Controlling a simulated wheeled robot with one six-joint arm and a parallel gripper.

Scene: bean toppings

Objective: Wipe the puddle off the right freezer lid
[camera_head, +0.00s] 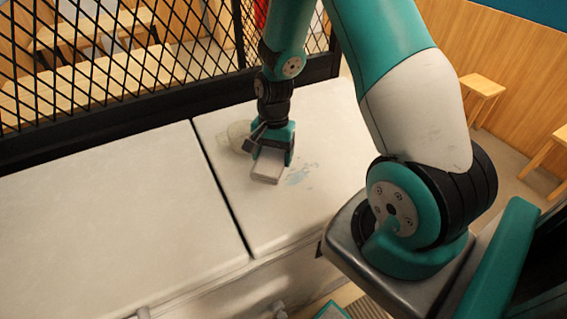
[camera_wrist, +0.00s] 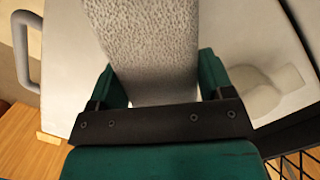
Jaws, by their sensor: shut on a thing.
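My gripper (camera_head: 272,153) is over the right freezer lid (camera_head: 325,122) and shut on a grey sponge-like block (camera_head: 266,169). In the wrist view the speckled block (camera_wrist: 150,40) sits between the two green fingers of my gripper (camera_wrist: 158,78). The puddle (camera_head: 300,174) is a small, patchy bluish smear on the right lid, just right of the block. The block may cover part of it. I cannot tell whether the block touches the lid. The puddle cannot be made out in the wrist view.
A pale, rounded item (camera_head: 236,137) lies on the right lid behind and left of my gripper; it also shows in the wrist view (camera_wrist: 272,90). The left lid (camera_head: 110,220) is bare, beyond a dark seam. A black mesh fence (camera_head: 150,70) borders the back.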

